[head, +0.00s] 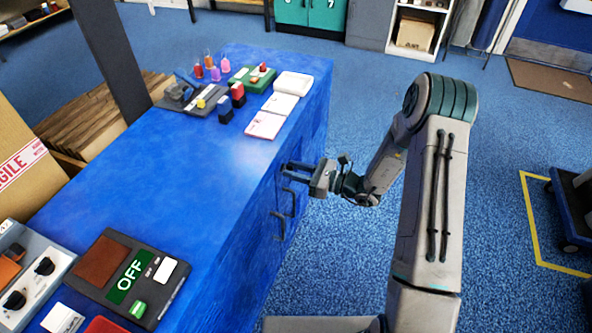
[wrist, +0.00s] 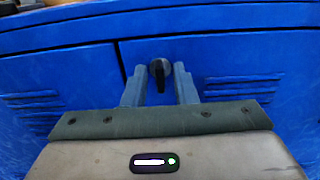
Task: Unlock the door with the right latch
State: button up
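The blue cabinet (head: 135,175) has doors on its right side, with dark handles (head: 279,226) showing in the head view. In the wrist view a black turn latch (wrist: 159,78) sits near the top of a blue door (wrist: 225,62), its lever pointing down. My gripper (wrist: 159,71) is open, with one finger on each side of the latch. I cannot tell whether the fingers touch it. In the head view my gripper (head: 291,172) is at the cabinet's door side, just below the top edge, and the latch is hidden there.
The cabinet top holds a control box with an OFF label (head: 131,270), bottles (head: 211,68), stamps (head: 231,98) and white pads (head: 278,105). A carton (head: 30,150) stands at the left. The blue floor right of the cabinet is clear around my arm.

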grip_shut()
jog(key=shift+r+m+p, duration=0.1)
jog(key=shift+m+p, duration=0.2)
jog(key=shift+p, duration=0.05)
jog(key=shift+w+d+f+m+p, duration=0.1)
jog(key=shift+m+p, duration=2.7)
jog(key=shift+m, duration=1.5)
jog(key=shift+w+f+m+p, duration=0.1)
jog(key=shift+m+p, duration=2.65)
jog(key=shift+m, duration=1.55)
